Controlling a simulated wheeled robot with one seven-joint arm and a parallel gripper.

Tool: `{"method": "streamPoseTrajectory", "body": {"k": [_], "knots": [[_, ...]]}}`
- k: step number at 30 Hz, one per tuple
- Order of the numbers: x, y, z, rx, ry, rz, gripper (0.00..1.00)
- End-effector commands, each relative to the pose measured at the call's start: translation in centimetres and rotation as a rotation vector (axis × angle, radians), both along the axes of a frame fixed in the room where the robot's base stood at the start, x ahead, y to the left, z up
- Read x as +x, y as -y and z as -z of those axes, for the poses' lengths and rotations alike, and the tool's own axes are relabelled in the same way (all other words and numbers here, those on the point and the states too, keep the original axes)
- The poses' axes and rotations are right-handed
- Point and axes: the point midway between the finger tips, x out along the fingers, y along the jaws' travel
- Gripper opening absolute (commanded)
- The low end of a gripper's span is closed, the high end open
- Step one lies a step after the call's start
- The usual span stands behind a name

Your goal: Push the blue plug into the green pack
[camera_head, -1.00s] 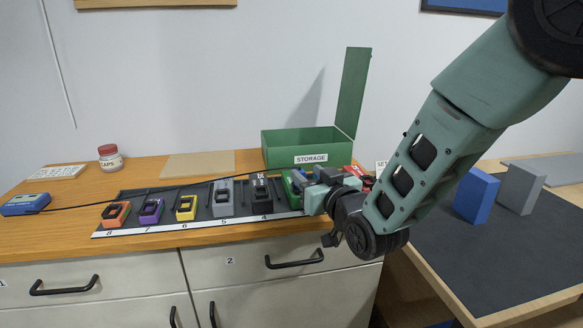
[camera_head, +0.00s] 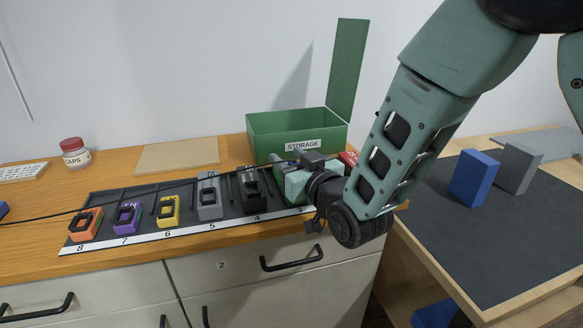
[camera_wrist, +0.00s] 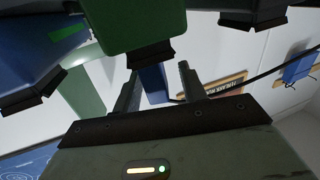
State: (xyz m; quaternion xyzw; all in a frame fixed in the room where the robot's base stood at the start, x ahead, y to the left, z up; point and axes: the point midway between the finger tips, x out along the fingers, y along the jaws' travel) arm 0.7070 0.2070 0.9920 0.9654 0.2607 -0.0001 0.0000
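The green pack (camera_wrist: 138,24) fills the top middle of the wrist view, with a black piece at its near end. The blue plug (camera_wrist: 153,84) is just below that piece, lying between my gripper's fingers (camera_wrist: 160,72). A gap shows between the plug and the right finger, so the fingers look open around it. Whether the plug touches the pack cannot be told. In the head view my gripper (camera_head: 280,172) is over the right part of the rack and hides the plug and most of the green pack.
The dark rack (camera_head: 140,195) holds orange, purple, yellow, grey and black packs to the left. A green storage box (camera_head: 270,137) stands open behind. A black cable (camera_head: 70,212) crosses the rack. Blue (camera_head: 473,178) and grey (camera_head: 519,168) blocks stand on the right table.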

Motion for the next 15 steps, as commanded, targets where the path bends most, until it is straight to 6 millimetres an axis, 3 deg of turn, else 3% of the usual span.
{"method": "streamPoseTrajectory", "body": {"k": [1,5,15], "knots": [[0.01,0.0,0.0,0.0,0.0,0.0,0.33],[0.02,0.0,-0.01,0.0,0.0,0.0,0.0],[0.04,0.0,-0.32,0.001,0.002,0.0,0.0]]}}
